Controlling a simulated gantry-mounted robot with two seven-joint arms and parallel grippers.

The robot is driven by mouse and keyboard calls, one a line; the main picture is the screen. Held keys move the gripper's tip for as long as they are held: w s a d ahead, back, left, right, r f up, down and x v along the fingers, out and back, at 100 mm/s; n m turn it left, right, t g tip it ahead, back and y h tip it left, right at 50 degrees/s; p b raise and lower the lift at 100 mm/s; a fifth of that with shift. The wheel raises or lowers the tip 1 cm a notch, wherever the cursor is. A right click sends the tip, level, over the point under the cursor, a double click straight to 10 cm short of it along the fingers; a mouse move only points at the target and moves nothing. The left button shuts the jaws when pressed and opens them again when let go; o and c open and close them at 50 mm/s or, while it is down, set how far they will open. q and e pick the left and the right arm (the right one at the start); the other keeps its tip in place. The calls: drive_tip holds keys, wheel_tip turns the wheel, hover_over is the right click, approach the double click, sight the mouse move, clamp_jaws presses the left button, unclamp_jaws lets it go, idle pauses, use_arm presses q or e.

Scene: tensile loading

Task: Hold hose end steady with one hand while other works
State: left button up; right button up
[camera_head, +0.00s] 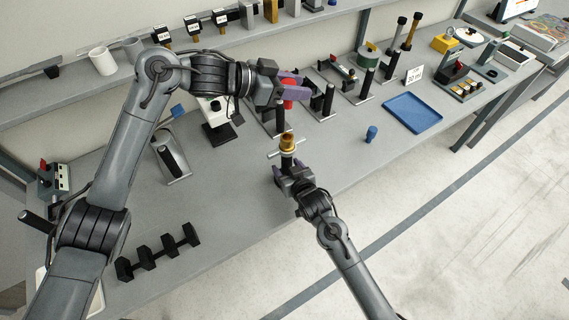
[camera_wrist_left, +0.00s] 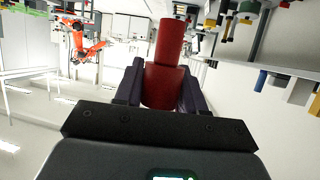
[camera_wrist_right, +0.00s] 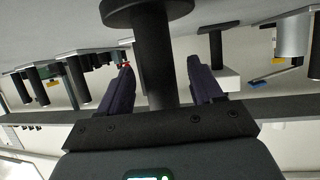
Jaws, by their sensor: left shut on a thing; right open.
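My left gripper (camera_head: 292,90) is shut on a red cylinder (camera_wrist_left: 166,65), held above the bench. A little of the red cylinder (camera_head: 289,104) shows below its fingers in the head view. My right gripper (camera_head: 288,172) is open around a black post (camera_wrist_right: 154,55); in the right wrist view the post stands between the two fingers, with gaps on both sides. In the head view a brass fitting with a silver crossbar (camera_head: 287,143) sits at the top of this post, nearer than the left gripper. I cannot tell which part is the hose end.
A blue tray (camera_head: 412,112) and a small blue piece (camera_head: 371,133) lie to the right on the bench. Several black posts on plates (camera_head: 322,101) stand behind. Black dumbbell-like weights (camera_head: 158,252) lie front left. The bench between weights and right gripper is clear.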

drive_tip(key=shift+x, duration=1.45)
clamp_jaws()
